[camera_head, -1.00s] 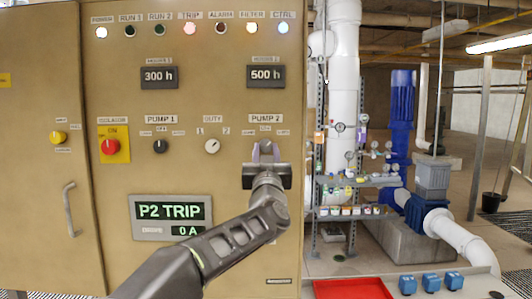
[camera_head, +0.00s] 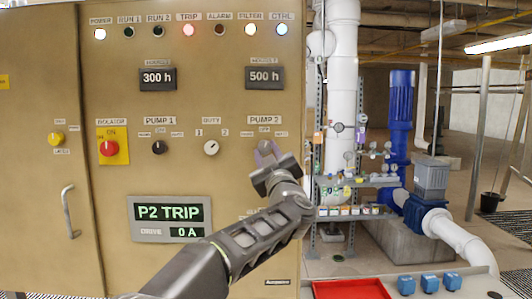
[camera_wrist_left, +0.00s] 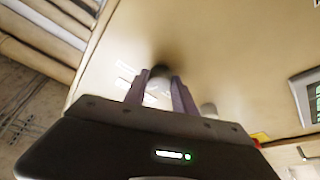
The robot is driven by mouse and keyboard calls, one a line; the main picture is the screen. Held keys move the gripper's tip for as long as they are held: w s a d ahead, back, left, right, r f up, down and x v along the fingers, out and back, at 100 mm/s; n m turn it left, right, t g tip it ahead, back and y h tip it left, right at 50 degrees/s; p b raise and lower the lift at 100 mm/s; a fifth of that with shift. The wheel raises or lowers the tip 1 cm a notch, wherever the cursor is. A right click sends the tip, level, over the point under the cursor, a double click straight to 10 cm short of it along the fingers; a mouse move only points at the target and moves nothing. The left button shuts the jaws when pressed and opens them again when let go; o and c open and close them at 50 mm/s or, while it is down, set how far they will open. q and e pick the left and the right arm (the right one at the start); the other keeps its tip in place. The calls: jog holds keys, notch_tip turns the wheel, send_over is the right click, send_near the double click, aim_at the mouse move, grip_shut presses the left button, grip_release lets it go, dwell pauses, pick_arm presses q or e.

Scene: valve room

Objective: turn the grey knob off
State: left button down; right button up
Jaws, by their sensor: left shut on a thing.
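The grey knob (camera_head: 264,146) sits below the PUMP 2 label on the tan control cabinet, mostly hidden by my fingers. My left gripper (camera_head: 267,154) is shut on it, tilted, with its arm coming up from the lower left. In the left wrist view the gripper's two purple-grey fingers (camera_wrist_left: 160,95) stand on either side of the knob (camera_wrist_left: 158,84), close to the panel. The knob's pointer direction cannot be told. My right gripper is not in view.
The white duty knob (camera_head: 211,148), black PUMP 1 knob (camera_head: 159,147) and red isolator (camera_head: 108,148) lie left on the same panel. The display (camera_head: 170,218) reads P2 TRIP, 0 A. A red tray (camera_head: 350,289) and blue blocks (camera_head: 429,282) are lower right.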

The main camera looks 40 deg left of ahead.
pick_arm(q)
jog(key=shift+d+r+n+g+y+p, duration=0.15)
jog(key=shift+n+g, duration=0.25)
jog(key=shift+n, duration=0.6)
jog(key=shift+a+f+n+g+y+p, duration=0.15)
jog(key=shift+n+g, duration=0.25)
jog(key=shift+n, duration=0.6)
jog(key=shift+d+r, duration=0.1)
jog(key=c, duration=1)
grip_release()
